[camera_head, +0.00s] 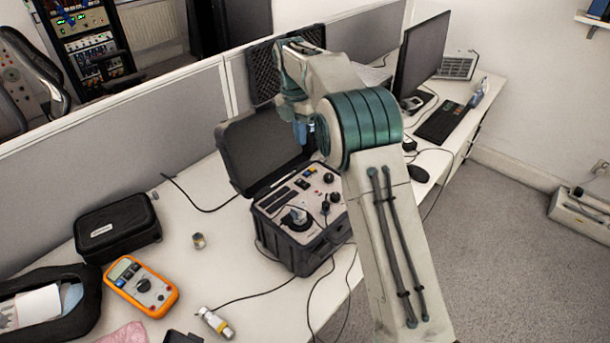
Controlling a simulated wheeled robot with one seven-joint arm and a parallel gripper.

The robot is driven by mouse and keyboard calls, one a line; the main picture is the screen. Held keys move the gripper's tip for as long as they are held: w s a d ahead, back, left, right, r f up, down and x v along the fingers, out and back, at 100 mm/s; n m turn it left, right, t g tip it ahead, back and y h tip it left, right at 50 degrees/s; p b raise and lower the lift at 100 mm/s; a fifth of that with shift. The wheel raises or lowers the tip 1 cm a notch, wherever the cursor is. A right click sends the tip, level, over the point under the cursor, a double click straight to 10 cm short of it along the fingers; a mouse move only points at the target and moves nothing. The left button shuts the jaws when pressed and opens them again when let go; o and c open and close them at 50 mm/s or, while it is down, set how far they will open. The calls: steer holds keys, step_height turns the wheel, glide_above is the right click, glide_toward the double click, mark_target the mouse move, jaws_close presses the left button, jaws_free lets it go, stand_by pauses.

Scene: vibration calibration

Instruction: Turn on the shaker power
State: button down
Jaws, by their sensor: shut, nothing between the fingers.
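The shaker unit is an open black case (318,254) on the white desk, with its lid (258,148) raised at the back. Its panel (270,201) carries dark slots, knobs, small coloured switches (311,171) and a round shaker head (296,217) at the front. Which control is the power switch is too small to tell. My arm reaches over the case's right side and covers part of the panel. My gripper (304,133) points down above the panel's back edge, in front of the lid. It is small and partly hidden by my arm, shut and empty.
An orange multimeter (141,286), a black pouch (117,228), a small metal cylinder (199,241) and a sensor with a cable (216,323) lie left of the case. A monitor (421,54) and keyboard (440,122) stand at the right. A grey partition (110,150) runs behind the desk.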

mark_target(306, 184)
steer(key=f+p, duration=0.1)
steer(key=f, duration=0.3)
steer(key=d+f, duration=0.1)
steer(key=f, duration=0.4)
steer(key=s+f+p, duration=0.1)
steer(key=f, duration=0.4)
steer(key=shift+s+d+p, duration=0.1)
steer(key=shift+d+p, duration=0.05)
steer(key=shift+p, duration=0.2)
steer(key=shift+d+f+b, duration=0.1)
steer(key=shift+f+b, duration=0.25)
steer(key=shift+b, duration=0.45)
steer(key=shift+s+r, duration=0.15)
